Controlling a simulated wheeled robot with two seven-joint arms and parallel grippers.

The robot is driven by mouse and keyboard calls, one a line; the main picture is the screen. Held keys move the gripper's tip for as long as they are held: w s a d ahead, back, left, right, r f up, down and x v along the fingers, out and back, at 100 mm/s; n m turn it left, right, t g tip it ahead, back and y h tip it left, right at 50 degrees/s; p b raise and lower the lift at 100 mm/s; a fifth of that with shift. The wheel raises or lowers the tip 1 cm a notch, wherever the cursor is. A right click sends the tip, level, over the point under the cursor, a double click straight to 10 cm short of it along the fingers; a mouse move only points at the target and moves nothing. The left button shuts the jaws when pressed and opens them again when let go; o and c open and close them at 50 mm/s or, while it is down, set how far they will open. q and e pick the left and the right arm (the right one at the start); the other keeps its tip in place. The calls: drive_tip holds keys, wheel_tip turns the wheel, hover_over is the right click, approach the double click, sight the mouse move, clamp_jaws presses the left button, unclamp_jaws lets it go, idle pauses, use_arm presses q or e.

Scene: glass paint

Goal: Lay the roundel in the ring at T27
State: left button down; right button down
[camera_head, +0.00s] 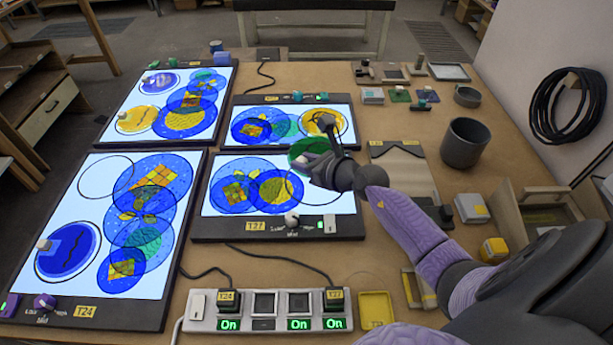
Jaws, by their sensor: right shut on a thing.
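The T27 light panel (222,204) lies lit in the middle of the table, with overlapping blue roundels (236,192) on its left and middle. A thin dark ring outline (334,196) shows on its right part, partly hidden by my right gripper. My right gripper (314,168) is shut on a dark green roundel (311,148) over the panel's upper right edge, above and partly across the ring. The jaws hide part of the roundel, and I cannot tell its exact height. My left gripper is not in view.
Other lit panels stand behind T27 (282,105), at back left (190,68) and at left, the T24 panel (90,300). A power strip (270,324) with "On" lights lies in front. A grey cup (465,143) and small blocks stand at right.

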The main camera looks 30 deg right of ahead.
sight(305, 193)
wheel_tip(305, 193, down, 8)
drive_tip(key=b, duration=0.4)
drive_tip(key=shift+a+f+b, duration=0.1)
drive_tip(key=shift+b, duration=0.25)
drive_tip(key=shift+r, duration=0.3)
drive_tip(key=shift+f, duration=0.1)
drive_tip(key=c, duration=0.9)
unclamp_jaws()
drive_tip(key=shift+f, duration=0.15)
drive_tip(key=o, duration=0.5)
drive_tip(key=shift+c, duration=0.2)
